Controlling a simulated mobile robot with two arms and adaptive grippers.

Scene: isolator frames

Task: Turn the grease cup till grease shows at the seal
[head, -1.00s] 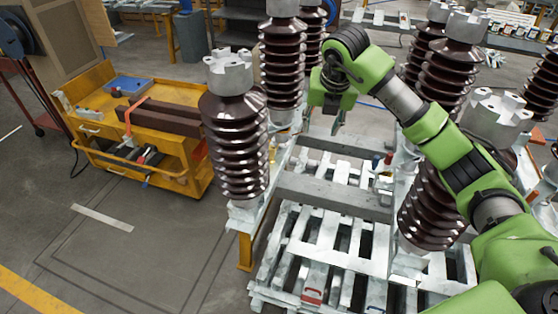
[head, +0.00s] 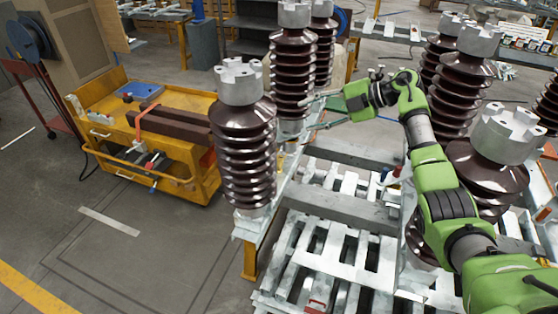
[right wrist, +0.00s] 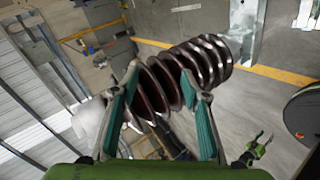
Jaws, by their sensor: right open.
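I cannot make out a grease cup, a seal or any grease in either view. My right gripper (head: 318,109) shows in the head view, its fingers pointing left beside the rear brown insulators. In the right wrist view the right gripper (right wrist: 158,88) is open with nothing between its two teal-padded fingers. A ribbed brown insulator (right wrist: 208,60) lies beyond the fingers there, apparently clear of them. A small green and black shape low on the right of that view may be my left gripper (right wrist: 257,147); its fingers are too small to read.
The near-left insulator (head: 246,140) stands upright on a frame, with more insulators (head: 292,75) behind. Another insulator (head: 490,165) stands close to my right arm. Pale slatted racks (head: 335,260) fill the low middle. A yellow cart (head: 190,180) stands left; floor before it is clear.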

